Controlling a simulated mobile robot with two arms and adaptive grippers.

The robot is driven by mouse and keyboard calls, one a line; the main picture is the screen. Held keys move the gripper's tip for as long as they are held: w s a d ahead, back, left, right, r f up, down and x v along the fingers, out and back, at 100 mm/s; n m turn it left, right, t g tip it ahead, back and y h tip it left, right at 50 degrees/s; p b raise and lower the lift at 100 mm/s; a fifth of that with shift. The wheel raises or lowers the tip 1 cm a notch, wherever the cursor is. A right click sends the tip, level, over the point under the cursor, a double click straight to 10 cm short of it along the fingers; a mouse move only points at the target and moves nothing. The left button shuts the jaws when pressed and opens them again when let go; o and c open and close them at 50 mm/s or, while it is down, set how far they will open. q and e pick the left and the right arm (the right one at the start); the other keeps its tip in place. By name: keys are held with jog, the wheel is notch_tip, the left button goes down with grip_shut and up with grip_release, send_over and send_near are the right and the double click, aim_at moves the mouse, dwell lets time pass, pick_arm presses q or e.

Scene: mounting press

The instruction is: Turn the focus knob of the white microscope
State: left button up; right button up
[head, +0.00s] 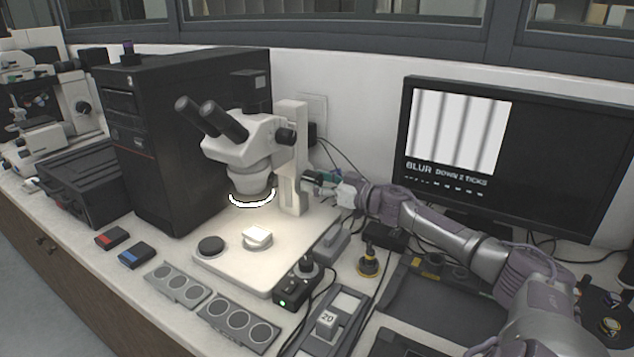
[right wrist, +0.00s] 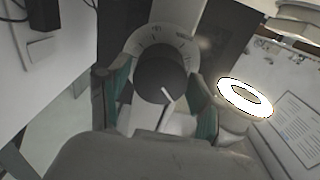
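The white microscope (head: 240,150) stands on its pale base right of the black computer tower, with its ring light lit. Its focus knob (right wrist: 160,78) shows in the right wrist view as a dark round knob with a white pointer line, in front of a pale dial with tick marks. My right gripper (head: 316,183) is at the right side of the microscope's column. In the right wrist view its green-padded fingers (right wrist: 160,98) stand on either side of the knob, with narrow gaps that look open. In the head view the gripper hides the knob. My left gripper is not in view.
A monitor (head: 570,150) shows blurred stripes and the text "BLUR DOWN 2 TICKS". The black tower (head: 190,130) stands left of the microscope. A black control box (head: 297,288) with a green light and a yellow-based item (head: 369,264) stand in front of my right arm.

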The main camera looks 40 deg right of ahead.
jog(key=c, duration=0.8)
jog(key=shift+o, duration=0.2)
jog(key=shift+r+n+p, duration=0.1)
jog(key=shift+n+p, duration=0.5)
jog(key=shift+n, duration=0.6)
jog(key=o, duration=1.2)
jog(key=shift+s, duration=0.1)
